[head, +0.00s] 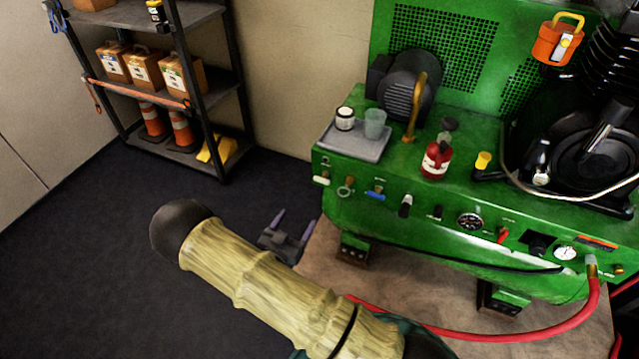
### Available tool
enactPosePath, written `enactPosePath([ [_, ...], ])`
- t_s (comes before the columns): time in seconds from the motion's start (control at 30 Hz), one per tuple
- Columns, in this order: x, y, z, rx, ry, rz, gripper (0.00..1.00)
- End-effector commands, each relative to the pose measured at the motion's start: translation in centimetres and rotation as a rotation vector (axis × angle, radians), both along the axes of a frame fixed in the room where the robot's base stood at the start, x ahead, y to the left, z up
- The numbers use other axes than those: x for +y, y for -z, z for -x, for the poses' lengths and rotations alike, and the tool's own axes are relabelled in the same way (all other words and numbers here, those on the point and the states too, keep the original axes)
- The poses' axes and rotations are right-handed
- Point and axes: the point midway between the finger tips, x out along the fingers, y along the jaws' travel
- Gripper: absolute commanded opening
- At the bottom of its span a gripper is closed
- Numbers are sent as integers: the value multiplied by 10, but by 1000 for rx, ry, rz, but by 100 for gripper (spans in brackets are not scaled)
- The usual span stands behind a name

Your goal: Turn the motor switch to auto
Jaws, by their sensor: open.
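The green machine's front panel (455,240) carries several switches, knobs and gauges in a row. Among them are a blue-handled control (376,193), a dark lever with a pale tip (405,206), a small black switch (438,212), a red control (503,235) and a black knob (537,244). The labels are too small to read, so I cannot tell which one is the motor switch or its setting. My gripper (293,227) is open and empty, left of and below the panel's left end, apart from it. My arm hides part of the gripper's base.
A grey tray (355,146) with a jar and a cup, a red bottle (436,160) and a motor (408,85) sit on the machine. A red hose (500,336) runs below the panel. A shelf (165,95) stands at the back left; dark floor is clear before it.

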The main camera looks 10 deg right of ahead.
Motion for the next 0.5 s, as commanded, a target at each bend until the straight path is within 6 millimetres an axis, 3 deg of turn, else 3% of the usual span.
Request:
enactPosePath([
  [0.5, -52, 1, -71, -1, 2, -1, 71],
])
